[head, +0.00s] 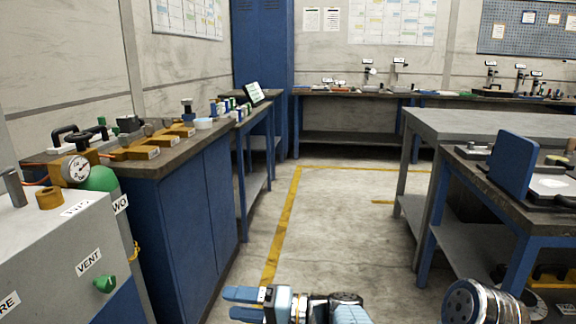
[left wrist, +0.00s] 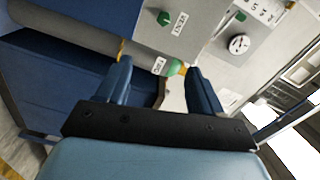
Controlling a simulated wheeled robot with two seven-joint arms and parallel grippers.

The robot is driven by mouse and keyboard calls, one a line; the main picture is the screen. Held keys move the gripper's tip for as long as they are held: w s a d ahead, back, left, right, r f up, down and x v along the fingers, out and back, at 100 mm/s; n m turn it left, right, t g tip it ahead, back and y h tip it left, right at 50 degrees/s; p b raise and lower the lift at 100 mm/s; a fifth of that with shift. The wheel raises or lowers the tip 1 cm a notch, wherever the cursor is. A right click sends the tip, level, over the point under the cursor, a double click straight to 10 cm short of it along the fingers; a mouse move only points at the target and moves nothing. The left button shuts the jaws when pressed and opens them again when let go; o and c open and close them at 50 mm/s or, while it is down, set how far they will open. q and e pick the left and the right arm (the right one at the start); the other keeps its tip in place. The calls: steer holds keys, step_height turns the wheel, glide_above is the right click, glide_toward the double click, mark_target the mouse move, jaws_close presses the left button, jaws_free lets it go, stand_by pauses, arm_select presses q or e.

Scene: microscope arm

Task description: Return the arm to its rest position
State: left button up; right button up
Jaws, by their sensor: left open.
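My left gripper (head: 234,304) shows at the bottom of the head view, over the floor in front of the benches, with its two blue fingers apart and nothing between them. In the left wrist view its blue fingers (left wrist: 159,82) are spread and empty, pointing toward the grey cabinet with the vent valve. My right gripper is in neither view. Small upright instruments stand on the far bench, among them a white one (head: 399,72); they are too small to tell whether one is a microscope with an arm.
Worktables (head: 470,124) stand at right. The floor (head: 335,225) between is clear, with a yellow line.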

arm_select(q)
steer(key=s+a+f+m+g+h, duration=0.15)
steer(key=a+f, duration=0.25)
steer(key=f, duration=0.4)
steer(key=a+f+m+g+h, duration=0.1)
steer(key=a+f+h, duration=0.2)
steer(key=f, duration=0.5)
steer(key=s+a+f+m+g+h, duration=0.15)
steer(key=a+f, duration=0.25)
steer(key=f, duration=0.4)
steer(key=s+f+g+h, duration=0.2)
steer(key=s+f+h, duration=0.45)
steer(key=f, duration=0.45)
steer(key=s+d+f+n+t+h, duration=0.3)
steer(key=s+d+n+t+h, duration=0.1)
steer(key=s+d+h, duration=0.3)
steer(key=shift+s+d+f+n+h, duration=0.3)
steer(key=shift+s+d+f+h, duration=0.05)
steer(key=shift+d+h, duration=0.8)
